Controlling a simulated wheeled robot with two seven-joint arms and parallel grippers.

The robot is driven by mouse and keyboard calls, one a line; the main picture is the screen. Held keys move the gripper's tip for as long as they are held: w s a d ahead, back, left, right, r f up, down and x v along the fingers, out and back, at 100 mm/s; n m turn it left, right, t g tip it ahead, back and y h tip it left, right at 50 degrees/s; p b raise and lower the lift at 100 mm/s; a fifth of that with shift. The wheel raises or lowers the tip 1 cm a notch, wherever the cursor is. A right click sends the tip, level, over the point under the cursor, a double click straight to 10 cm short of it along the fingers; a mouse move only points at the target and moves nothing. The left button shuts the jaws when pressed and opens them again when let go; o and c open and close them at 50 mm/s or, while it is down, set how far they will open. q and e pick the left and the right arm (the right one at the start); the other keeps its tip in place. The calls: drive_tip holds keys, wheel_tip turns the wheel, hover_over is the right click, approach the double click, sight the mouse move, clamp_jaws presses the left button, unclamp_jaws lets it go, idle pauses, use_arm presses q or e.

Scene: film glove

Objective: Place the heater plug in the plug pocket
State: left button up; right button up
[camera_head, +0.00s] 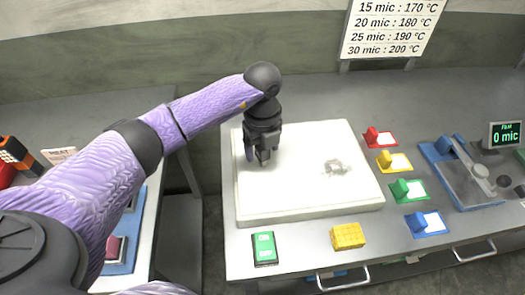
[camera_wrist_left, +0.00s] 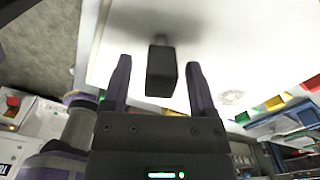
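My left gripper (camera_head: 263,153) points down over the left part of a white slab (camera_head: 310,200). In the left wrist view its two fingers (camera_wrist_left: 160,90) stand apart. A dark block (camera_wrist_left: 162,72) with a lighter stem shows between them, with a gap on each side; it may be the heater plug, but I cannot tell for sure. The block is also seen below the wrist in the head view. A shadow lies on the slab beyond it in the wrist view. I cannot make out the plug pocket. My right gripper is not in view.
A green ON/OFF switch (camera_head: 264,248) and a yellow block (camera_head: 347,236) sit in front of the slab. Red (camera_head: 380,138), yellow (camera_head: 394,161), green (camera_head: 408,190) and blue (camera_head: 425,222) tags line its right. A blue-framed device (camera_head: 435,152) stands further right. A gap separates the left table.

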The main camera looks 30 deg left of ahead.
use_arm(q)
clamp_jaws()
